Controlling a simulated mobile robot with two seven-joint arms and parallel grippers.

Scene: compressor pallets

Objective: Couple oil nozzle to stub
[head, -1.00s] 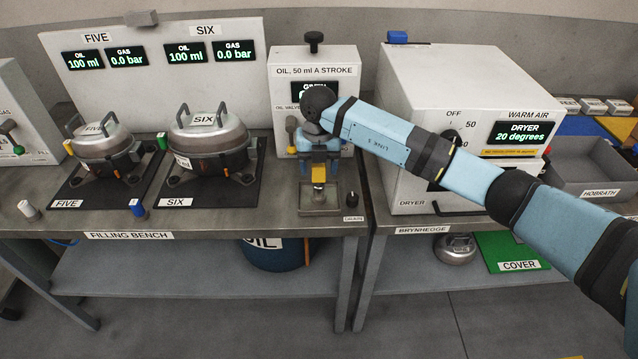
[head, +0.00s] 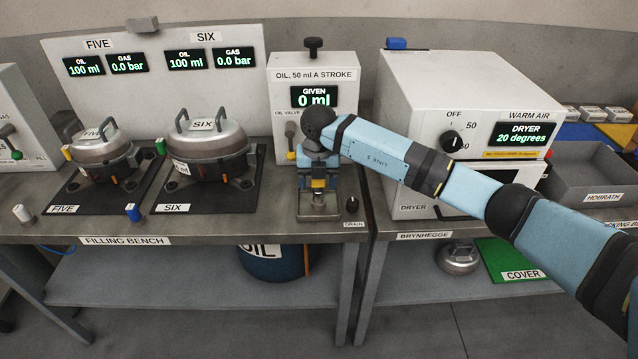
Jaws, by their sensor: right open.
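My right gripper (head: 318,196) points down in front of the oil unit (head: 318,75), above a small metal drain tray (head: 320,217). It is open. A yellow part (head: 318,184), possibly the oil nozzle, shows between or just behind the fingers; I cannot tell whether they touch it. Compressor FIVE (head: 100,150) has a yellow-tipped stub (head: 67,152) at its left and a green-tipped one (head: 160,146) shows between the compressors. Compressor SIX (head: 212,150) stands on its dark mat. The oil display (head: 314,96) reads 0 ml. My left gripper is not in view.
A white cap (head: 22,213) and a blue cap (head: 133,212) stand at the front of the filling bench (head: 210,228). A dark knob (head: 352,204) is right of the tray. The dryer (head: 455,95) stands close on the right.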

